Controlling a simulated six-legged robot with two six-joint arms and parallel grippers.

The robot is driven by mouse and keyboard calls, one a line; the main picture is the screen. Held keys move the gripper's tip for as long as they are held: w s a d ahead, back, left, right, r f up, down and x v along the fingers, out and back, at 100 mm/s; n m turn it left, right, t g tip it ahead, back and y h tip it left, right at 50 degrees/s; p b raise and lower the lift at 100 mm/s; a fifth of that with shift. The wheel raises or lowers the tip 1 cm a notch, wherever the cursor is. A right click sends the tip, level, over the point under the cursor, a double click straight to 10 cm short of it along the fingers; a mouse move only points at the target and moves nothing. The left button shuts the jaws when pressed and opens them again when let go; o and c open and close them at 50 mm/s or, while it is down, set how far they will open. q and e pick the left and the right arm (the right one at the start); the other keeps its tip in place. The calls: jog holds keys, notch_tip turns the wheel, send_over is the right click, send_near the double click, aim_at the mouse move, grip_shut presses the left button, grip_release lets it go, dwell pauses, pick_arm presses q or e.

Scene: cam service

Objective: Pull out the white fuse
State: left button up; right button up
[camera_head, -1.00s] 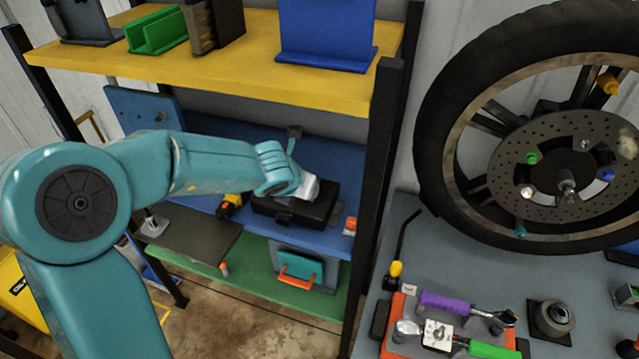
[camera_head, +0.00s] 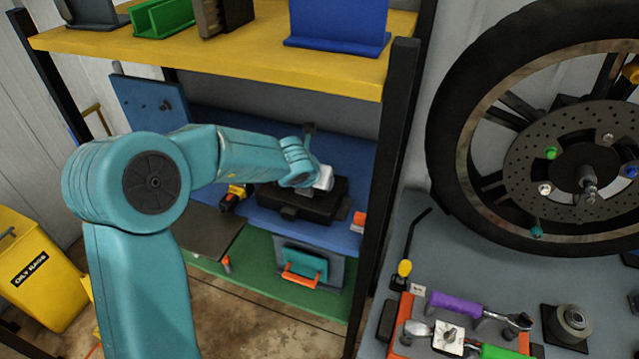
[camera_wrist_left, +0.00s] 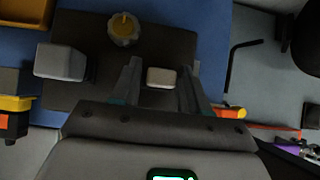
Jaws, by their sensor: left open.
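The white fuse (camera_wrist_left: 161,78) is a small pale block on a black box. In the left wrist view it lies between the two fingers of my left gripper (camera_wrist_left: 163,68), with a gap on each side. The gripper is open and holds nothing. In the head view my left gripper (camera_head: 323,178) is over the black box (camera_head: 300,208) on the blue shelf, and the fuse cannot be made out there. My right gripper is not in view.
The yellow shelf (camera_head: 220,60) hangs above my arm, and a black post (camera_head: 388,190) stands to the right. A wheel (camera_head: 560,150) and tool tray are further right.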

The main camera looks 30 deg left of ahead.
pick_arm(q)
jog(key=shift+s+d+r, duration=0.1)
jog(key=shift+s+r, duration=0.15)
jog(key=shift+s, duration=0.05)
jog(key=shift+w+f, duration=0.2)
jog(key=shift+w, duration=0.1)
jog(key=shift+s+r, duration=0.15)
jog(key=shift+s, duration=0.1)
jog(key=shift+w, duration=0.1)
jog(key=shift+w, duration=0.1)
jog(key=shift+p, duration=0.35)
